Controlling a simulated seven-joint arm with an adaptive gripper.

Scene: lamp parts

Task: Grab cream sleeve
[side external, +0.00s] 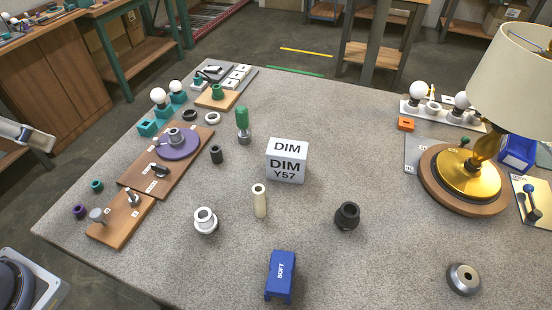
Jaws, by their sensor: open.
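The cream sleeve (259,203) is a slim, pale hollow cylinder. It stands upright on the speckled grey table (330,250), near the middle, with its dark bore showing at the top. Nothing touches it, and it is fully visible. My gripper is not in view.
A white DIM box (287,160) stands behind the sleeve, a white collar (205,221) to its left, and a black fitting (347,216) to its right. A blue SOFT block (280,276) lies in front. A lamp (472,175) stands at right; wooden boards (121,220) lie at left.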

